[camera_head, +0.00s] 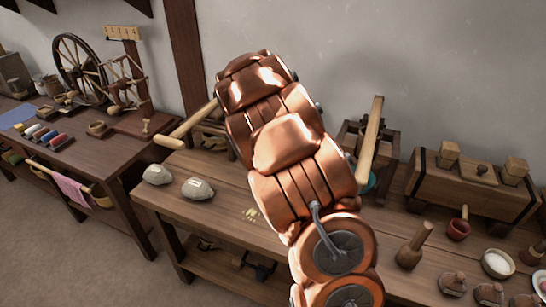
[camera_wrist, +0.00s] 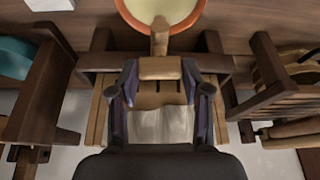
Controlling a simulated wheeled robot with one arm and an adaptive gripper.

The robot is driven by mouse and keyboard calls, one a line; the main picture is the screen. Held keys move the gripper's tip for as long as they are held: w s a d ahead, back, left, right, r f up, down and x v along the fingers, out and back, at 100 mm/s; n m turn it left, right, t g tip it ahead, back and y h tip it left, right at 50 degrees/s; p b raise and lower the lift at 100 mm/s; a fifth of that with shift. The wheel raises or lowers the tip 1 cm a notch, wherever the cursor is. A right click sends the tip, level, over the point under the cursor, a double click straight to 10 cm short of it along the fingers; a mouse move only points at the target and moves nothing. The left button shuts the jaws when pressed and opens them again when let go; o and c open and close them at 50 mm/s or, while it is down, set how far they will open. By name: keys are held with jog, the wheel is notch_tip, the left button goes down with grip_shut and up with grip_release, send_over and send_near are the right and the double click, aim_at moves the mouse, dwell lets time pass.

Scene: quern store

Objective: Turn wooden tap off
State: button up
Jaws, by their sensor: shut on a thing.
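The wooden tap (camera_wrist: 160,68) shows in the wrist view as a pale wooden crosspiece with a short stem running up to the rim of a bowl. My gripper (camera_wrist: 160,75) has one dark finger on each side of the crosspiece and is shut on it. The orange-rimmed bowl (camera_wrist: 124,10) holds something cream-coloured just beyond the tap. Slatted wood and a pale, cloth-like patch (camera_wrist: 160,128) lie behind the fingers. In the head view my copper arm hides the gripper and the tap.
Dark wooden frames stand close on the left (camera_wrist: 40,85) and right (camera_wrist: 275,90) in the wrist view. The head view shows a bench (camera_head: 235,185) with two grey stones, a wooden chest (camera_head: 470,190), a mallet (camera_head: 414,245) and a white bowl (camera_head: 497,263).

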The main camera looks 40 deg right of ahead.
jog(key=shift+m, duration=0.6)
jog(key=o, duration=1.2)
jog(key=shift+c, duration=0.2)
jog(key=shift+r, duration=0.15)
jog(key=v, duration=1.1)
jog(key=shift+w+a+r, duration=0.15)
jog(key=shift+a+r, duration=0.05)
jog(key=shift+r, duration=0.2)
